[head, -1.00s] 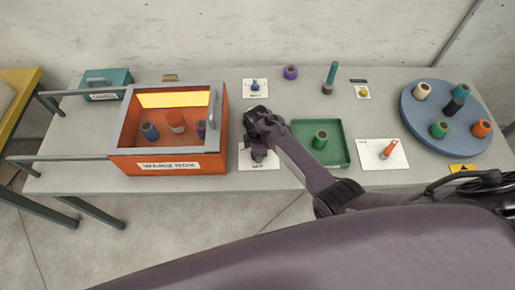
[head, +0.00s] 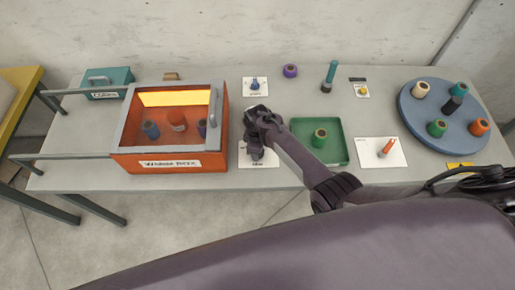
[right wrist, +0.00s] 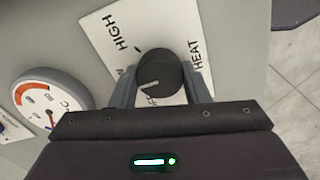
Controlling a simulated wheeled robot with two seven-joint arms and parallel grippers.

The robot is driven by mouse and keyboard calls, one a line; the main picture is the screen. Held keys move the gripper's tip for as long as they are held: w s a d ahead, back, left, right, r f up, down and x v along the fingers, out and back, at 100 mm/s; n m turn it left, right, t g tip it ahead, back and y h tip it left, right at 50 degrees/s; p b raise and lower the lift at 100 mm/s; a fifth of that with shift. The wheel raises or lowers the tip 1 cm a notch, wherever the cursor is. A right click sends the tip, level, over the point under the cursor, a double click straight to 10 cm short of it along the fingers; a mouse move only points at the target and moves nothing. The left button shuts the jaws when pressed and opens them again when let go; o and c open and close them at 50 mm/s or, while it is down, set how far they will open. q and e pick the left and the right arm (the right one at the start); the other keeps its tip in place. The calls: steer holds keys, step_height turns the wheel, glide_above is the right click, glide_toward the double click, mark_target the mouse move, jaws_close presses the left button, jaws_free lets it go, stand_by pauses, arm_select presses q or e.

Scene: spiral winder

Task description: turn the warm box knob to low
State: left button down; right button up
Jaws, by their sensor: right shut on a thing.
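The warm box (head: 175,161) is orange with a glass-topped lid and stands on the left half of the table. Its dark round knob (right wrist: 158,75) sits on a white card (right wrist: 110,22) marked HIGH and HEAT, with other lettering partly hidden by my fingers and the knob. The knob's white pointer line points left in the right wrist view, towards the partly hidden lettering below HIGH. My right gripper (right wrist: 163,88) is shut on the knob, one finger on each side. In the head view my right gripper (head: 257,152) covers the knob. My left gripper is out of view.
A round gauge (right wrist: 52,98) lies left of the knob card. A green tray (head: 337,158) with a spool is right of my right arm. A blue turntable (head: 410,118) with several spools stands far right. A teal box (head: 108,89) is at the back left.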

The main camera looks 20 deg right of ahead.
steer(key=o, duration=1)
steer(key=shift+r, duration=3.85)
